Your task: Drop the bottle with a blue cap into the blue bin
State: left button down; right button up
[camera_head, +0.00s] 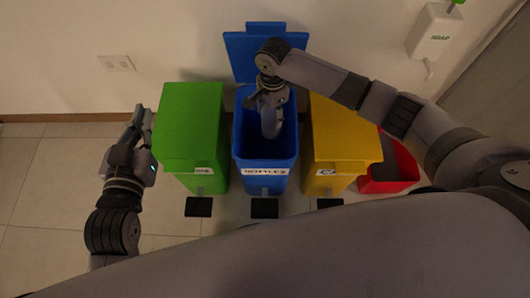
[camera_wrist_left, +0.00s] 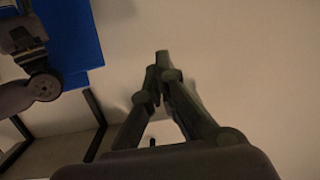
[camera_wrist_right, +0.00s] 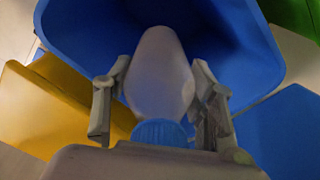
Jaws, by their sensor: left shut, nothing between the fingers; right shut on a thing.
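The bottle (camera_head: 271,121) is pale grey-white and hangs inside the opening of the blue bin (camera_head: 266,184), whose blue lid (camera_head: 243,55) stands open against the wall. My right gripper (camera_head: 271,92) is shut on the bottle. In the right wrist view, the bottle body (camera_wrist_right: 160,70) points away from the gripper, with its blue cap (camera_wrist_right: 160,132) close to the palm and the bin's inside wall (camera_wrist_right: 236,45) around it. The bottle's base and the bin floor are not clearly visible. My left gripper (camera_head: 142,122) is shut and empty, left of the green bin; its fingertips also show in the left wrist view (camera_wrist_left: 162,62).
A closed green bin (camera_head: 189,120) stands left of the blue bin and a closed yellow bin (camera_head: 340,130) stands right. A red bin (camera_head: 393,177) is further right, partly hidden by my arm. Black pedals (camera_head: 264,208) lie in front. A soap dispenser (camera_head: 434,32) hangs on the wall.

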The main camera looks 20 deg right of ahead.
pick_arm(q)
jog(key=shift+w+d+r+t, duration=0.15)
jog(key=shift+r+t, duration=0.35)
jog(key=shift+r, duration=0.3)
pick_arm(e)
jog(key=shift+f, duration=0.1)
jog(key=o, duration=1.2)
notch_tip(320, 180, up, 12)
